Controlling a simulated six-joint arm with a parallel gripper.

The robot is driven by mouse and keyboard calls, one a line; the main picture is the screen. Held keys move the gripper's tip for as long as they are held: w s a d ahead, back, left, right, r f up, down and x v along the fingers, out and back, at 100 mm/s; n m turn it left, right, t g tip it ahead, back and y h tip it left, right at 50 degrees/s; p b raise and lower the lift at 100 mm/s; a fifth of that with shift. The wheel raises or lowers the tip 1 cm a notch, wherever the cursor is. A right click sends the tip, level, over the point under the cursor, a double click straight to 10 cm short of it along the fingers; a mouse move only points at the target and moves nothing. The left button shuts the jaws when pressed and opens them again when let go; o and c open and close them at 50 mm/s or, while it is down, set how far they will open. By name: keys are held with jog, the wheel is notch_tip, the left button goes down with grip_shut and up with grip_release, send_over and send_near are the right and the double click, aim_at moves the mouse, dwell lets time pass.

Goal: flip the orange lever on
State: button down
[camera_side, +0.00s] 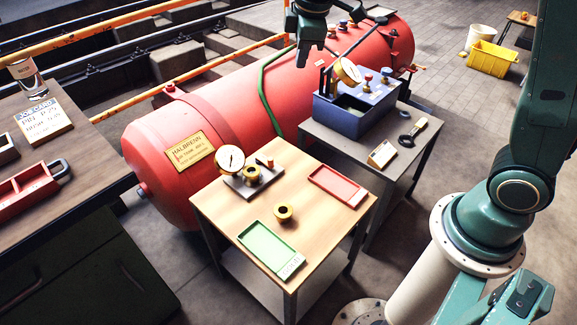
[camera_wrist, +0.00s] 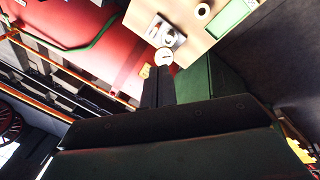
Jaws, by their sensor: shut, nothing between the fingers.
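My gripper (camera_side: 302,62) is shut and empty in the side view. It points down in front of the red boiler (camera_side: 300,85), above and left of the blue box (camera_side: 352,118). The box carries a round gauge (camera_side: 347,71), dark upright handles (camera_side: 325,80) and small red and yellow knobs. I cannot make out which part, if any, is the orange lever. In the wrist view, my dark gripper (camera_wrist: 161,80) fills the centre, and the boiler (camera_wrist: 75,25) lies at upper left.
A wooden table (camera_side: 210,205) holds a gauge on a plate, a brass ring (camera_side: 284,213), a green tray (camera_side: 268,245) and a red tray (camera_side: 338,186). A dark bench (camera_side: 95,190) stands left. A yellow crate (camera_side: 492,60) is on the floor at far right.

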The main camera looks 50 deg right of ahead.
jog(key=w+f+n+g, duration=0.1)
jog(key=w+f+n, duration=0.2)
jog(key=f, duration=0.7)
jog(key=w+a+f+n+h, duration=0.1)
jog(key=w+f+n, duration=0.2)
jog(key=w+f, duration=0.4)
jog(key=w+f+n+g, duration=0.1)
jog(key=w+f+n, duration=0.3)
jog(key=f, duration=1.1)
jog(key=shift+w+a+g+h, duration=0.3)
jog(key=shift+w+h, duration=0.1)
jog(key=shift+f, duration=0.1)
jog(key=shift+x, duration=4.95)
